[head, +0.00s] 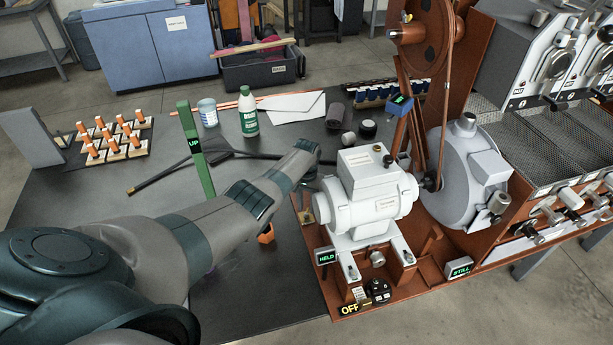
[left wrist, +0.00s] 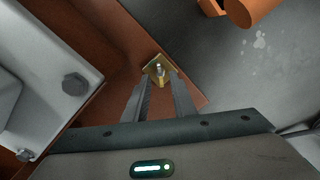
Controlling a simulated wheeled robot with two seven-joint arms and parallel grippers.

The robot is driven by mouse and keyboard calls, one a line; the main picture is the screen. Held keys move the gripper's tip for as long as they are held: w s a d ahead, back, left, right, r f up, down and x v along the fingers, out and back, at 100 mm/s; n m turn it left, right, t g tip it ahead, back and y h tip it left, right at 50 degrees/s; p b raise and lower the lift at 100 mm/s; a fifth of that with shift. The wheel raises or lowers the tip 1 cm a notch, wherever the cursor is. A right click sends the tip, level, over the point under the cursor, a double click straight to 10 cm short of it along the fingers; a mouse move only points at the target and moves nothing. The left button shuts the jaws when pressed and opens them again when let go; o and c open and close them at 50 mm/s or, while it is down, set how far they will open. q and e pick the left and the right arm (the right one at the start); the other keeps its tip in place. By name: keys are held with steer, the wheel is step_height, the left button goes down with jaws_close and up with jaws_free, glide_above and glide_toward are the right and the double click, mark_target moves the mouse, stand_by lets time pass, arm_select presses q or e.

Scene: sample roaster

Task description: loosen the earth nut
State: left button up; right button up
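The earth nut (left wrist: 160,70) is a small silvery piece on a stud. It stands on a square brass plate (left wrist: 153,79) at a corner of the reddish-brown base. My left gripper (left wrist: 160,86) points down at the plate. Its two fingers are apart, with the plate and nut showing between and just past their tips. I cannot tell whether they touch the nut. In the head view the arm hides the fingers. My right gripper is in neither view.
Signs read HELD (head: 326,257), OFF (head: 349,309) and STILL (head: 459,269) on the base. A green post marked UP (head: 197,150) stands behind my left arm. An orange part (head: 266,234) lies near the base. A green-white bottle (head: 249,120) stands farther back.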

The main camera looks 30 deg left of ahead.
arm_select(q)
step_height(320, 180, up, 15)
steer(key=shift+r+b, duration=0.15)
steer(key=shift+b, duration=0.15)
steer(key=shift+s, duration=0.1)
stand_by(0.7)
